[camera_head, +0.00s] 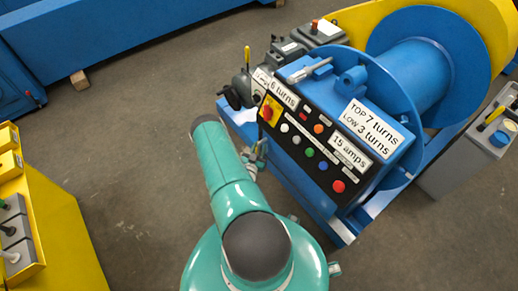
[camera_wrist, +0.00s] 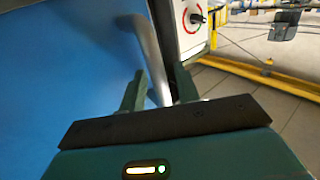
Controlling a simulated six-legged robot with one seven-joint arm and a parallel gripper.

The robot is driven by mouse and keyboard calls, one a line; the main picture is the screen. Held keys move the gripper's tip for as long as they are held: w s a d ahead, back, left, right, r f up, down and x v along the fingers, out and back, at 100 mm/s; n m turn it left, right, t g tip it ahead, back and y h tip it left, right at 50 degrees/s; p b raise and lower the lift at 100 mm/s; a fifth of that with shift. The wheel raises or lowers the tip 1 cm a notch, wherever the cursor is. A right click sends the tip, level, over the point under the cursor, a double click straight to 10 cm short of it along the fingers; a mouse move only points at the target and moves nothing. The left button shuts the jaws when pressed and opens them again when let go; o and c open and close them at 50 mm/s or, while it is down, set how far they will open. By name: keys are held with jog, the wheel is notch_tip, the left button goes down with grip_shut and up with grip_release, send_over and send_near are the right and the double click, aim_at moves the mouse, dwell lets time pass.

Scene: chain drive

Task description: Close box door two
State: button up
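In the wrist view a smooth blue panel (camera_wrist: 60,70) fills the left side. It may be the door, but no label shows which. A grey curved bar (camera_wrist: 143,40), like a handle, runs down in front of the panel. My gripper (camera_wrist: 160,75) has its two teal fingers on either side of the bar, close to it. I cannot tell whether both fingers touch it. A white panel with a red ring and a black knob (camera_wrist: 197,18) stands right of the blue panel's edge.
A blue winch console (camera_head: 330,150) with coloured buttons stands at centre right in the head view. A grey box (camera_head: 465,155) is at the right. A yellow unit with levers (camera_head: 50,230) is at the lower left. Bare floor (camera_head: 130,130) lies between. A yellow rail (camera_wrist: 270,80) runs across the wrist view.

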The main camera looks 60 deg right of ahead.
grip_shut()
jog(key=shift+w+d, duration=0.35)
jog(key=shift+w, duration=0.35)
jog(key=shift+w+d, duration=0.3)
jog(key=shift+w, duration=0.35)
jog(key=shift+w+d, duration=0.35)
jog(key=shift+w, duration=0.35)
grip_release()
jog(key=shift+d, duration=0.1)
jog(key=s+a, duration=0.1)
jog(key=a, duration=1.3)
jog(key=shift+s, duration=0.35)
jog(key=shift+d, duration=0.1)
